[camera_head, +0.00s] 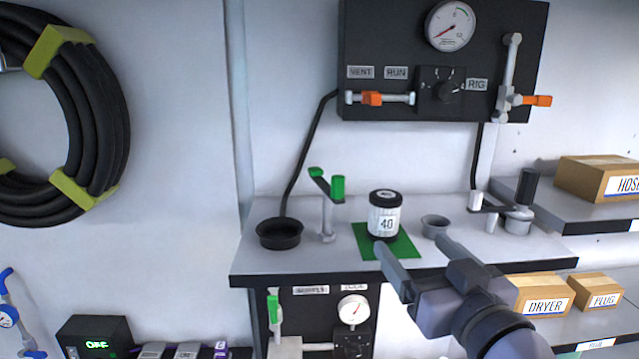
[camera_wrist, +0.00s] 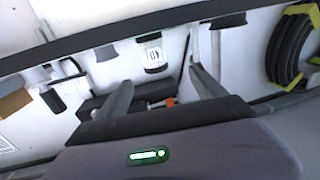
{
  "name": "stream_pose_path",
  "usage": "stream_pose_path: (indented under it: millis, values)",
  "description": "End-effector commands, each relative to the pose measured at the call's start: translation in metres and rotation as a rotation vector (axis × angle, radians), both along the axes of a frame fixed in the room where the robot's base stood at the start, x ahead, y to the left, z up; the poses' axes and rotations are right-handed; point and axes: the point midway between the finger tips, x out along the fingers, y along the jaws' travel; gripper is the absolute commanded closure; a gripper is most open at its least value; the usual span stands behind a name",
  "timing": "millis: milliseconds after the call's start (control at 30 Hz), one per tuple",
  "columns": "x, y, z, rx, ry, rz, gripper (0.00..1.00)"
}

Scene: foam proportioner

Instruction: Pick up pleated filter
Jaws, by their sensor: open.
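The pleated filter (camera_head: 384,217) looks to be the white cylinder with black top and bottom bands, marked 40. It stands upright on a green square mat (camera_head: 405,245) on the grey shelf. It also shows in the wrist view (camera_wrist: 154,58), above and between the fingers. The gripper fingers also show in the wrist view (camera_wrist: 161,95).
A black cup (camera_head: 280,234) and a green-handled post (camera_head: 327,212) stand left of the filter. A small grey cup (camera_head: 435,226) and a crank fixture (camera_head: 515,215) stand right. A black gauge panel (camera_head: 420,100) hangs above. Boxes (camera_head: 541,295) sit on the lower right shelf.

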Motion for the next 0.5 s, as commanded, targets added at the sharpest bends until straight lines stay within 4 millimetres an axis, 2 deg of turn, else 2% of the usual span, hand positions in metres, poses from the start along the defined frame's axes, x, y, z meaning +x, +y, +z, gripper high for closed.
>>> stream_pose_path:
  millis: [33, 133, 300, 500]
  values:
    - [0.011, 0.003, 0.005, 0.006, 0.009, 0.005, 0.2]
    - [0.041, 0.008, -0.003, 0.001, 0.006, 0.004, 0.2]
    - [0.089, 0.014, -0.001, 0.001, 0.006, 0.0, 0.2]
    - [0.116, 0.017, 0.002, -0.001, 0.004, -0.003, 0.2]
